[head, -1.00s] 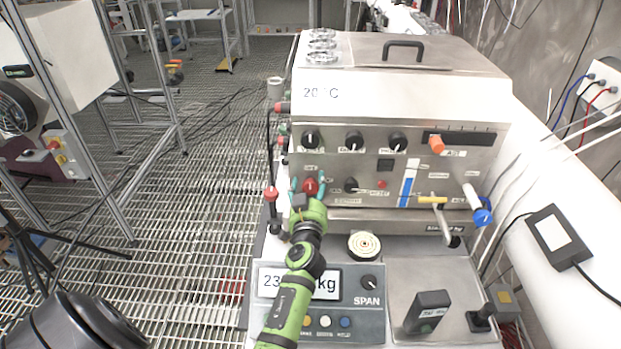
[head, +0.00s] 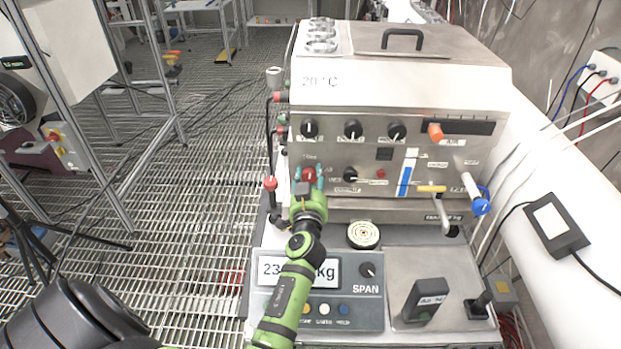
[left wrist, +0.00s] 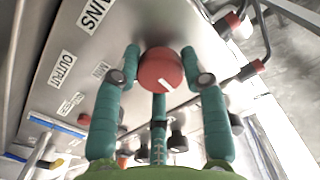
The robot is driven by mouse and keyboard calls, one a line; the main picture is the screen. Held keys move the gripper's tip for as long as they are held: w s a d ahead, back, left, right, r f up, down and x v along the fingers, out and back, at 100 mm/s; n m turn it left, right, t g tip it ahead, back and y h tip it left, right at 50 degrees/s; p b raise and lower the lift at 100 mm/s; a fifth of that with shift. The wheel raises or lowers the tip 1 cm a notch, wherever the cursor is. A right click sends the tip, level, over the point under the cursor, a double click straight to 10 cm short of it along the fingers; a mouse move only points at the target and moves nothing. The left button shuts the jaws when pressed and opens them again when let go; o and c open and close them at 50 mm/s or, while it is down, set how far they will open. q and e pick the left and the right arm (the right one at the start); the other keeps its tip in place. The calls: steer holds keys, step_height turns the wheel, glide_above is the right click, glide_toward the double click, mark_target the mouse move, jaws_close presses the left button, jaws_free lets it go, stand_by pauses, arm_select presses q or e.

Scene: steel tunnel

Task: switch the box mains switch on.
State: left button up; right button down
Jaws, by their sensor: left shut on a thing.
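The box (head: 400,160) is a steel unit with a front panel of knobs and labels. Its mains switch, a round red knob (head: 309,174), sits low at the panel's left; in the left wrist view the knob (left wrist: 160,70) shows a white mark on its lower right. A partly cut-off label ending in "INS" (left wrist: 92,14) is on the panel beyond. My left gripper (head: 309,178) has its teal fingers shut on the red knob, one finger at each side and a third below in the left wrist view (left wrist: 160,85). My right gripper is out of view.
A scale (head: 325,300) with a display and SPAN knob lies below my left arm. Black knobs (head: 353,130), a yellow-handled lever (head: 432,189) and a blue-tipped handle (head: 474,195) project from the panel. A red-ended rod (head: 270,184) stands left of it.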

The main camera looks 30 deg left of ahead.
arm_select(q)
steer(key=shift+w+a+r+m, duration=0.1)
steer(key=shift+r+m, duration=0.25)
steer(key=shift+m, duration=0.85)
steer(key=shift+m+b, duration=0.4)
steer(key=shift+m, duration=0.5)
steer(key=m, duration=0.2)
steer(key=shift+r+m, duration=0.1)
steer(key=shift+m, duration=0.2)
steer(key=m, duration=0.3)
steer(key=shift+m, duration=0.4)
steer(key=m+p, duration=0.1)
steer(key=m, duration=0.5)
steer(key=shift+c, duration=0.2)
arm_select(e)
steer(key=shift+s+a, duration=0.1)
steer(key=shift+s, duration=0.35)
arm_select(q)
steer(key=shift+f, duration=0.2)
